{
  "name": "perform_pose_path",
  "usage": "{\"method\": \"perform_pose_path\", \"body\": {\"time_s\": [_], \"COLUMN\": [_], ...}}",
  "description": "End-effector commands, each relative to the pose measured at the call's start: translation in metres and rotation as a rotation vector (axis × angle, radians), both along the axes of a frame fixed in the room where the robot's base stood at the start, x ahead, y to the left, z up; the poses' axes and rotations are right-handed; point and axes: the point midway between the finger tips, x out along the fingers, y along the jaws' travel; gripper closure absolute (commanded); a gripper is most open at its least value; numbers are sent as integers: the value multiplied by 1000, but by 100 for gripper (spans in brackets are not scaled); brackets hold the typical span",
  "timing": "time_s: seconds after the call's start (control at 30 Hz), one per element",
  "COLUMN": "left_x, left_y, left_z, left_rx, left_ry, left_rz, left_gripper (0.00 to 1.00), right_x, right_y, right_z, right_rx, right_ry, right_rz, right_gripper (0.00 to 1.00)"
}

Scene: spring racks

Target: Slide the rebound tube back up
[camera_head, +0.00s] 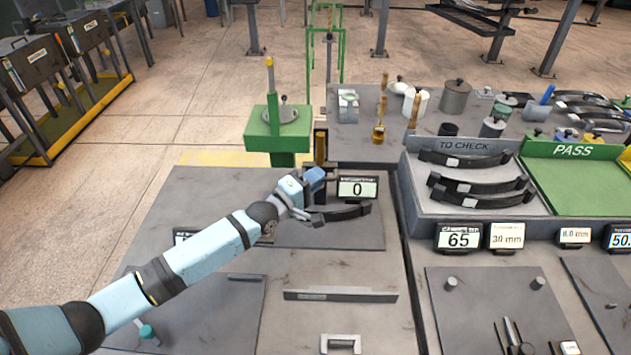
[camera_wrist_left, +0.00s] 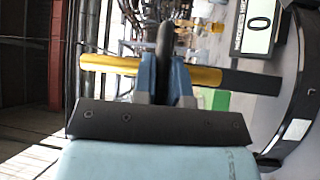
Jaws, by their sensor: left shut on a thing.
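My left gripper (camera_head: 316,181) reaches in from the left to the upright gold-and-black tube, which I take to be the rebound tube (camera_head: 320,148), beside the black "0" display (camera_head: 357,188). In the left wrist view, the two blue fingers (camera_wrist_left: 166,80) are closed on a dark, rounded piece (camera_wrist_left: 165,42) at the tube. There the gold tube (camera_wrist_left: 206,76) runs sideways across the picture behind the fingers, with a black section at its right end. The fingers hide the tube's middle. My right gripper is out of view.
A curved black leaf spring (camera_head: 340,213) lies just below the display. A green stand (camera_head: 277,128) is behind the gripper. On the right are a "TO CHECK" tray (camera_head: 473,147) with curved springs and a green "PASS" tray (camera_head: 572,151). A flat bar (camera_head: 340,295) lies in front.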

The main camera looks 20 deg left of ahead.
Motion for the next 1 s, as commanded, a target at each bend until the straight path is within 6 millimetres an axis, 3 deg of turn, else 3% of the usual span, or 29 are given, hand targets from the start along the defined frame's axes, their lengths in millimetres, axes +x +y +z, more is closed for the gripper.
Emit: {"method": "perform_pose_path", "body": {"time_s": [0.2,0.23,0.33,0.83,1.0], "left_x": [3,3,3,1,-11], "left_y": [2,2,2,2,8], "left_z": [8,8,7,3,-1], "left_rx": [0,0,1,1,1], "left_ry": [-17,-17,-16,-8,-6], "left_rz": [3,3,3,3,2], "left_gripper": [100,82,62,62,62], "right_x": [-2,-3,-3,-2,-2], "right_y": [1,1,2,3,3], "right_z": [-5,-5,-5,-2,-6], "right_rx": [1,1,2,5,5], "right_ry": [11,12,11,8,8], "right_rz": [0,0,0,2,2], "right_gripper": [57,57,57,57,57]}}
